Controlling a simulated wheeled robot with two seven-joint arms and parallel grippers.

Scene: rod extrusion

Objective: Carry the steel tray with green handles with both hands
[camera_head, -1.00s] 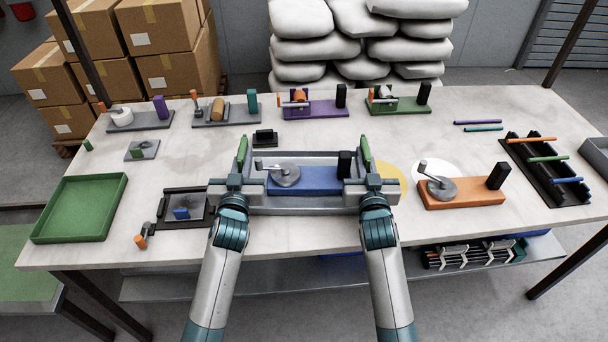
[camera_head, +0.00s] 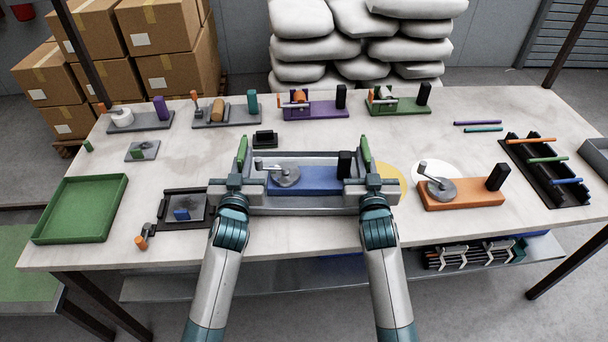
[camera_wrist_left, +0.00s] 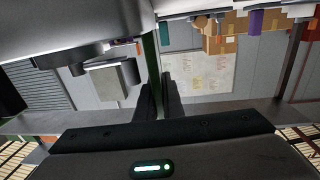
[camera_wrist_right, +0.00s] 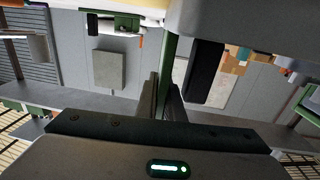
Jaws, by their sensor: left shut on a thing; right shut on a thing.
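The steel tray (camera_head: 300,206) with green handles is in the middle of the head view, near the table's front edge. A blue device (camera_head: 310,181) with a grey round part and a black block sits in it. The left green handle (camera_head: 242,152) and the right green handle (camera_head: 366,153) stick up at its ends. My left gripper (camera_head: 238,184) is shut on the left handle, which shows between the fingers in the left wrist view (camera_wrist_left: 152,70). My right gripper (camera_head: 371,184) is shut on the right handle, also seen in the right wrist view (camera_wrist_right: 168,65). Whether the tray touches the table is unclear.
An orange device (camera_head: 462,193) stands right of the tray, near white and yellow discs. A dark frame (camera_head: 185,207) and a green tray (camera_head: 80,208) lie left. A black rod rack (camera_head: 548,170) is far right. Several devices line the table's back.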

